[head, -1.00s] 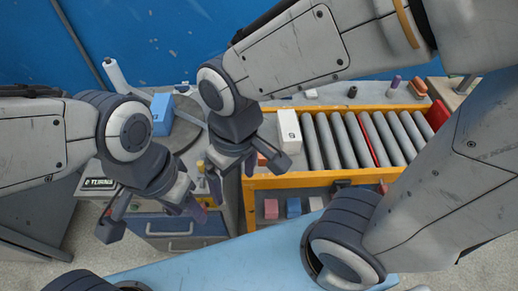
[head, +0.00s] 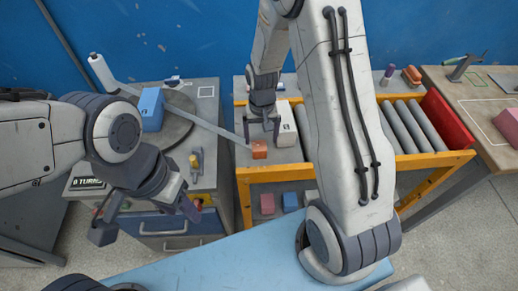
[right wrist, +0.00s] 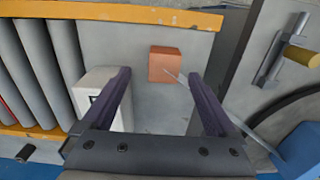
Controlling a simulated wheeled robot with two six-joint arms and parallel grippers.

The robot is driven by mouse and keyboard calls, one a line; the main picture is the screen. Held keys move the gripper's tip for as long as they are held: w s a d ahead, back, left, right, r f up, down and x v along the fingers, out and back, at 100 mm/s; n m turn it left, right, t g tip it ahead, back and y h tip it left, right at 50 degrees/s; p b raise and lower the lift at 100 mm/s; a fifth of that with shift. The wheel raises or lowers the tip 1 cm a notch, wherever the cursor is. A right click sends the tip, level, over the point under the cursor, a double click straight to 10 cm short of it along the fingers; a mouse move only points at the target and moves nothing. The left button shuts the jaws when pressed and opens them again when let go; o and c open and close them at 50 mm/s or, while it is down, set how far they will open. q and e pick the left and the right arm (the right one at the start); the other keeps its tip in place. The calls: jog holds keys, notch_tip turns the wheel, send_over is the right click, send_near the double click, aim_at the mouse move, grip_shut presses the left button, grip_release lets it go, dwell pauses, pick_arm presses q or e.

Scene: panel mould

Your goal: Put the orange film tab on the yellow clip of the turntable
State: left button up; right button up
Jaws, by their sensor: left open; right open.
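The orange film tab (head: 259,149) is a small block on the grey end plate of the roller conveyor. A thin grey film strip (head: 200,122) runs to it from the white roll (head: 102,70), across the turntable (head: 165,135). The yellow clip (head: 195,160) stands on the turntable cabinet's top near its front right; it also shows in the right wrist view (right wrist: 300,55). My right gripper (head: 262,130) is open, just behind the tab. In the right wrist view the tab (right wrist: 164,64) shows ahead, between the open fingers. My left gripper (head: 147,220) is open and empty before the cabinet.
A white box (head: 286,124) stands close beside my right gripper; it also shows by one finger in the right wrist view (right wrist: 95,90). A blue box (head: 151,109) sits on the turntable. A gap separates cabinet and yellow conveyor frame (head: 420,160). A red plate (head: 446,120) closes the conveyor's far end.

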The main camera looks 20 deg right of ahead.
aim_at(259, 148)
jog(key=f, duration=0.2)
jog(key=f+p, duration=0.1)
jog(key=f, duration=0.1)
jog(key=shift+s+a+f, duration=0.1)
jog(key=shift+s+a, duration=0.1)
jog(key=shift+a, duration=0.2)
jog(key=shift+f, duration=0.55)
grip_shut()
jog(key=shift+r, duration=0.15)
